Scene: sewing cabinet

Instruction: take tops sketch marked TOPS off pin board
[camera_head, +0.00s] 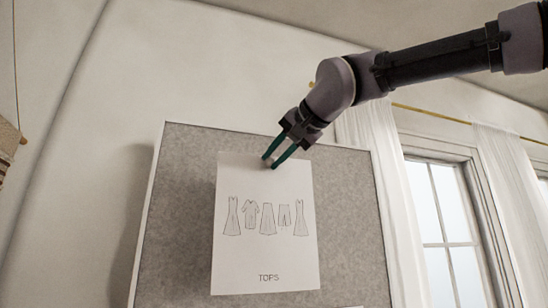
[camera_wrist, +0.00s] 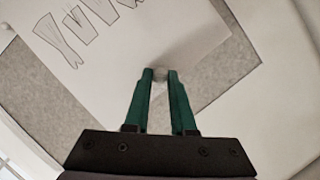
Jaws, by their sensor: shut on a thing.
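The tops sketch (camera_head: 264,250) is a white sheet with several line-drawn garments and the word TOPS at its bottom. It lies against the grey pin board (camera_head: 180,215), slightly tilted. My gripper (camera_head: 268,162) is at the sheet's top edge, with its green fingers pointing down-left. In the wrist view the fingers (camera_wrist: 160,75) are close together around a small pale round thing, which looks like a pin head, at the sheet (camera_wrist: 185,35). The fingers hide part of it. I cannot tell whether the sheet still touches the board.
The board has a white frame and stands before a plain wall (camera_head: 230,60). A window (camera_head: 447,215) with white curtains (camera_head: 375,150) is at the right. A brownish object (camera_head: 8,145) shows at the left edge.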

